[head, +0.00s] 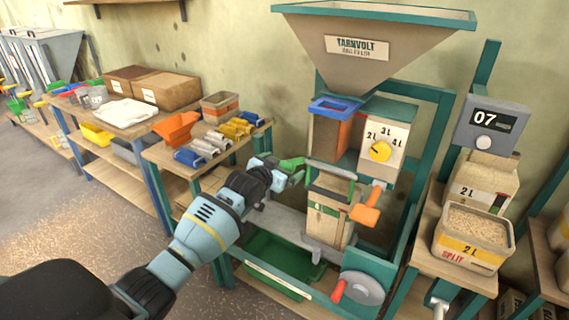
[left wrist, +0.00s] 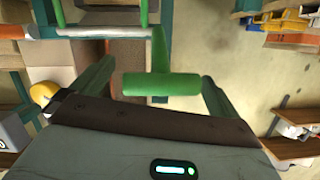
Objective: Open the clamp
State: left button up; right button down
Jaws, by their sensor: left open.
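The clamp is a green frame (head: 328,193) around the top of a tan sack (head: 333,215) below the hopper's spout. Its green lever handle (head: 291,162) sticks out to the left. My left gripper (head: 297,180) is at this handle in the head view. In the left wrist view the handle's crossbar (left wrist: 160,84) lies across the space between the two fingers of my left gripper (left wrist: 155,88). The jaws are apart; whether a finger touches the handle I cannot tell. My right gripper is not in view.
A hopper (head: 375,45) stands above, with a dial box (head: 387,143). An orange handle (head: 365,215) is right of the sack, a crank wheel (head: 362,288) lower. A side table (head: 210,150) holds rollers and bins. A grain box (head: 467,255) stands right.

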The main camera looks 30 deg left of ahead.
pick_arm(q)
jog(key=v, duration=0.5)
jog(key=shift+s+r+p, duration=0.1)
jog(key=shift+r+p, duration=0.05)
jog(key=shift+p, duration=0.2)
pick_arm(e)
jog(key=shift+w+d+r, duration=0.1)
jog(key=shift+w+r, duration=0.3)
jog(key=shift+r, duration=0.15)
